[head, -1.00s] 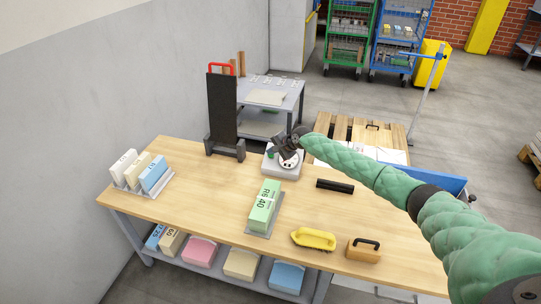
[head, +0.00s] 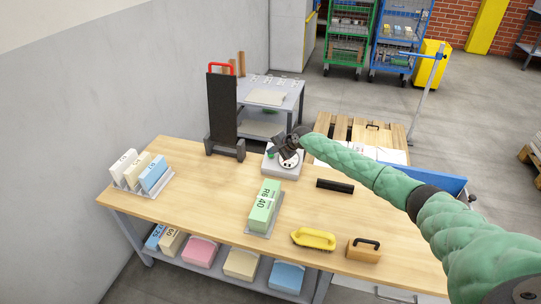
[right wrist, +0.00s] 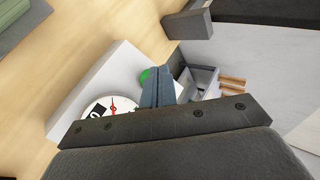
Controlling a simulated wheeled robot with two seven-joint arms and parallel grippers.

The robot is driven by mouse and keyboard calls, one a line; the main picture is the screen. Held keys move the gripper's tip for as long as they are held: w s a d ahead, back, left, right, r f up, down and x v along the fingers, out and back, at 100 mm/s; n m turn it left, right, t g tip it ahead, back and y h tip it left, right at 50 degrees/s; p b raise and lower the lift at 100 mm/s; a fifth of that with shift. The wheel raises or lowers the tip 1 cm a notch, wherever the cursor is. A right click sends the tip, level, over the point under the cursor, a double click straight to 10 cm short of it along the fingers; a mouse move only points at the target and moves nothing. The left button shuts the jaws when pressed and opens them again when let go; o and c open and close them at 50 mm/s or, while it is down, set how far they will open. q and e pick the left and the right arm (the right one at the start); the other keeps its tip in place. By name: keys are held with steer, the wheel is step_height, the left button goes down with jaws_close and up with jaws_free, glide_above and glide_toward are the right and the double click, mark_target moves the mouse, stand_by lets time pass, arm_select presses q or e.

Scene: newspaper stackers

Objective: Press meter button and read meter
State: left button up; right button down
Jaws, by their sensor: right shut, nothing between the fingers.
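The meter (head: 282,174) is a pale box with a round white dial, standing near the back edge of the wooden workbench (head: 190,203). In the right wrist view the meter (right wrist: 110,75) shows its dial (right wrist: 98,107) with a red needle, partly hidden by my gripper's body, so I cannot read it fully. A round green button (right wrist: 146,77) sits beside the fingers. My right gripper (head: 279,150) is shut and empty over the meter, and its fingers (right wrist: 158,88) partly cover the button. I cannot tell whether they touch it. My left gripper is not in view.
A black upright stand with a red handle (head: 222,110) is left of the meter. A green block (head: 264,203) lies in front. A black bar (head: 335,185), yellow tool (head: 313,239) and wooden tool (head: 363,251) lie rightward. A rack of blocks (head: 142,174) stands at left.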

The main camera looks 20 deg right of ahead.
steer(key=shift+w+d+f, duration=0.1)
steer(key=shift+w+f, duration=0.05)
steer(key=shift+f, duration=0.15)
stand_by(0.4)
steer(key=shift+w+d+f+b, duration=0.1)
steer(key=shift+w+f+b, duration=0.05)
steer(key=shift+f+b, duration=0.3)
stand_by(0.4)
stand_by(0.4)
steer(key=shift+s+a+r+p, duration=0.2)
steer(key=shift+r+p, duration=0.25)
steer(key=shift+p, duration=0.2)
steer(key=shift+s+a+r+p, duration=0.15)
steer(key=shift+r+p, duration=0.25)
steer(key=shift+p, duration=0.2)
steer(key=shift+d, duration=0.1)
